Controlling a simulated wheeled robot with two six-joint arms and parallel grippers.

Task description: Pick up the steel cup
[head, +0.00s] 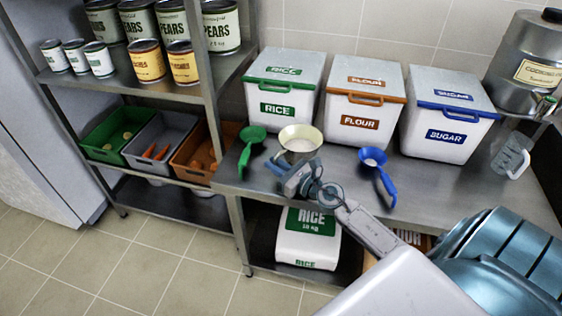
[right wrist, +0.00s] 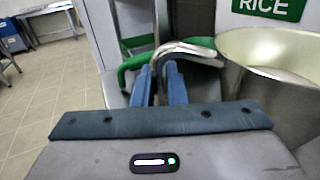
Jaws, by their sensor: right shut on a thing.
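The steel cup (head: 300,144) is at the front of the steel counter, below the rice bin. It looks upright, with its wide mouth facing up. In the right wrist view the cup (right wrist: 275,55) fills the right side, and its bent metal handle reaches left to the fingers. My right gripper (head: 289,168) is shut on that handle; its blue fingers (right wrist: 160,78) stand on either side of it. I cannot tell whether the cup's base touches the counter. My left gripper is not in view.
A green scoop (head: 251,142) lies left of the cup and a blue scoop (head: 377,174) right of it. Rice (head: 283,84), flour (head: 364,102) and sugar (head: 447,116) bins stand behind. A clear measuring jug (head: 511,157) is at right. Shelves with cans stand left.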

